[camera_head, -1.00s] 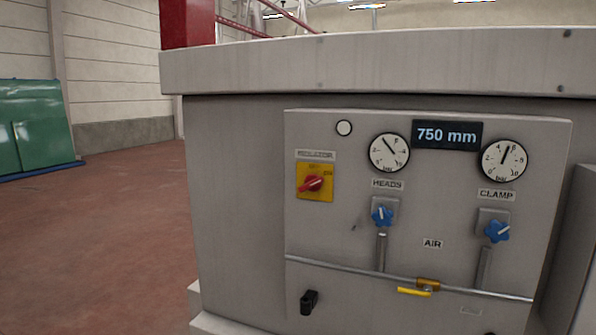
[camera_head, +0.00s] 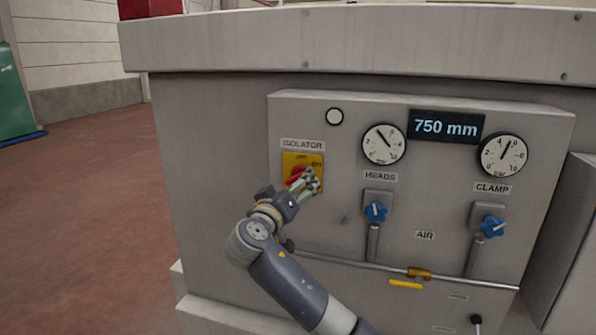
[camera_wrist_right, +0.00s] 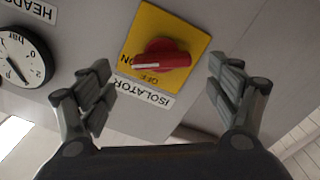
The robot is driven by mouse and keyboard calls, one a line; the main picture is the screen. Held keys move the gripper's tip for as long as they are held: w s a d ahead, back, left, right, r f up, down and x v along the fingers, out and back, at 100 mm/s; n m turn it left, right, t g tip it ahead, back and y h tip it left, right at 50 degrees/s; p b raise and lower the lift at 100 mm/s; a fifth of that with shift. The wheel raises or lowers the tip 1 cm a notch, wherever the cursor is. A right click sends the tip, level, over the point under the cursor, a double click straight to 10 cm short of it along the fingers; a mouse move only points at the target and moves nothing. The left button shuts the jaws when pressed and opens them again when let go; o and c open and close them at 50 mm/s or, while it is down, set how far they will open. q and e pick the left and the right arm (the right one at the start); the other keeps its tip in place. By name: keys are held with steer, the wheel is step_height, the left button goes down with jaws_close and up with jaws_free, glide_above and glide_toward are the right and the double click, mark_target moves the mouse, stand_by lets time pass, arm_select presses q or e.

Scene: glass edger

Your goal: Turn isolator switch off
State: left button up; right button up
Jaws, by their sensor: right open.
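The isolator switch is a red rotary knob (camera_wrist_right: 160,60) on a yellow plate (camera_wrist_right: 202,40). In the right wrist view, upside down, the knob's white-marked end points left toward ON, with OFF at the plate's lower edge. In the head view the yellow plate (camera_head: 290,160) is at the panel's left under the ISOLATOR label, the knob partly hidden by my right gripper (camera_head: 312,181). My right gripper (camera_wrist_right: 160,85) is open, its fingers to either side of the knob and apart from it in the picture; depth is hard to judge. My left gripper is not in view.
The grey panel also carries two gauges (camera_head: 384,145) (camera_head: 503,154), blue HEADS (camera_head: 376,212) and CLAMP (camera_head: 492,227) knobs, a 750 mm display (camera_head: 445,127) and a yellow-handled valve (camera_head: 406,284) on a pipe. The red floor (camera_head: 80,210) at left is clear.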

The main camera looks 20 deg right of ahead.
mark_target(297, 179)
steer(key=p+x, duration=0.1)
steer(key=x, duration=0.3)
steer(key=shift+w+d, duration=0.1)
steer(key=shift+w, duration=0.2)
steer(key=shift+w+d+f+p, duration=0.15)
steer(key=shift+w+d+p, duration=0.35)
steer(key=shift+w, duration=0.1)
steer(key=shift+a, duration=0.1)
steer(key=c, duration=1.1)
